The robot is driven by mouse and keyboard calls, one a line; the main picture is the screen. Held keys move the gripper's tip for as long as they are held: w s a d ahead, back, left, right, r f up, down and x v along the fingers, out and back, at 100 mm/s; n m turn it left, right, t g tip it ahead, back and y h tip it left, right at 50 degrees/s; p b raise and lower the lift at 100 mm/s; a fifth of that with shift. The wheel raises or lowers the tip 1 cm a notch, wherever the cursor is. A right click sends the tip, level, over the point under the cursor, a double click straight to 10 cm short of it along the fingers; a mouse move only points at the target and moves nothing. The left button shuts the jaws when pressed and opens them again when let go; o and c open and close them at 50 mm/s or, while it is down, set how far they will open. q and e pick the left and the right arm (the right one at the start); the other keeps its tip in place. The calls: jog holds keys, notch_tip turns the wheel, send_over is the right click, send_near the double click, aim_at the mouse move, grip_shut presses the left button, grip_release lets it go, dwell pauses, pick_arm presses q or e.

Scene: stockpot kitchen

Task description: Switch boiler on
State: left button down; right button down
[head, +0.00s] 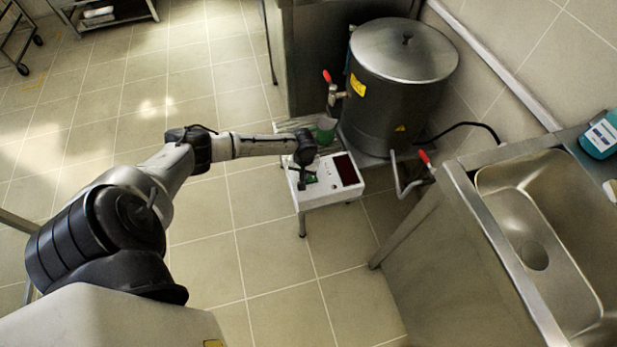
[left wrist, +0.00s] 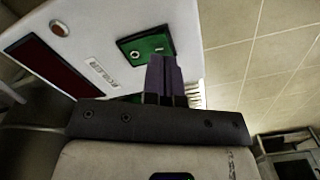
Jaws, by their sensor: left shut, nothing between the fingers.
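The boiler (head: 392,100) is a large steel drum with a lid, standing at the back. A white control box (head: 328,196) with a dark red display (head: 346,169) sits in front of it. In the left wrist view the box shows a green rocker switch (left wrist: 146,46) with white marks in a dark frame, and a small red round part (left wrist: 57,27). My left gripper (head: 303,181) is over the box, by the switch. Its closed fingers (left wrist: 165,78) are empty and overlap the switch's lower edge; I cannot tell whether they touch it. My right gripper is out of view.
The tiled floor (head: 270,250) in front is clear.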

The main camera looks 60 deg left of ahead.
pick_arm(q)
jog(key=shift+f, duration=0.2)
dwell(0.3)
jog(key=shift+f+b, duration=0.35)
jog(key=shift+f, duration=0.25)
jog(key=shift+f, duration=0.5)
dwell(0.4)
notch_tip(320, 180, up, 4)
jog(key=p, duration=0.4)
notch_tip(320, 180, up, 3)
jog(key=p, duration=0.4)
dwell(0.4)
dwell(0.6)
